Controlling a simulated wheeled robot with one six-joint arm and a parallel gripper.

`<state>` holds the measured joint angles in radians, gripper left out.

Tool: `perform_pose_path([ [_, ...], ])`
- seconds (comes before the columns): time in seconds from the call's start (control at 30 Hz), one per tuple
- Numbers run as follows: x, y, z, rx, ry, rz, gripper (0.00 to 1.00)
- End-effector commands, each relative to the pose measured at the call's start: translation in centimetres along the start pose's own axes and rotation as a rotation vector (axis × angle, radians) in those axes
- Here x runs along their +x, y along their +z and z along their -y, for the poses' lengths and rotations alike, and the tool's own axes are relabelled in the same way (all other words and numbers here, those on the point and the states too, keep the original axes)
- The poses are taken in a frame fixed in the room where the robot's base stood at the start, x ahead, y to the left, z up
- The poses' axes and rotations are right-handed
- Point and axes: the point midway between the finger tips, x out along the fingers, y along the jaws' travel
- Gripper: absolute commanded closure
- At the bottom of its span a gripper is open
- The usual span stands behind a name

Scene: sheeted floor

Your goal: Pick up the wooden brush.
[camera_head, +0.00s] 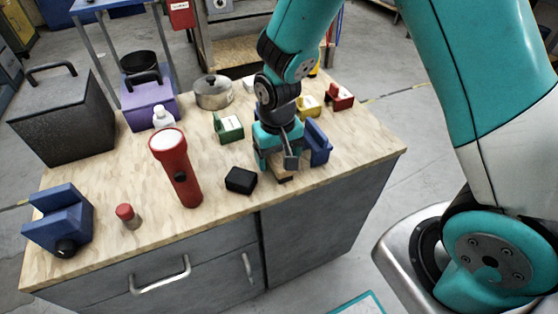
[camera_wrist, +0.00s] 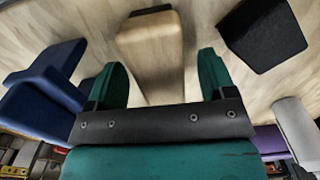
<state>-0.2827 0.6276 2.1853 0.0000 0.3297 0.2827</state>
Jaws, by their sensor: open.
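The wooden brush (camera_wrist: 150,55) is a pale wooden block with a dark strip at its far end. In the wrist view it lies on the worktop, between the lines of my two green fingers. My gripper (camera_wrist: 163,68) is open, with a finger to each side of the brush and gaps left. Whether the fingers are down at its height I cannot tell. In the head view my gripper (camera_head: 276,160) points down over the front right of the worktop, and only a small end of the brush (camera_head: 285,179) shows below it.
A blue object (camera_head: 318,143) stands close to the right of my gripper, and a black block (camera_head: 241,180) lies to its left. The wooden worktop (camera_head: 350,150) is clear at the right.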

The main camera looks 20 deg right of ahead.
Motion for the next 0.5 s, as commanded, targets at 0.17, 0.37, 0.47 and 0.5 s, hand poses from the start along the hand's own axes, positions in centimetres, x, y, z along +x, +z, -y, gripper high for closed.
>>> perform_pose_path([
  [0.17, 0.23, -0.03, 0.0, 0.0, 0.0, -0.001, 0.23],
  [0.37, 0.21, -0.03, -0.01, 0.0, 0.0, -0.001, 0.51],
  [0.47, 0.2, -0.03, -0.01, 0.0, 0.0, -0.001, 0.74],
  [0.5, 0.2, -0.03, -0.01, 0.0, 0.0, -0.001, 0.79],
])
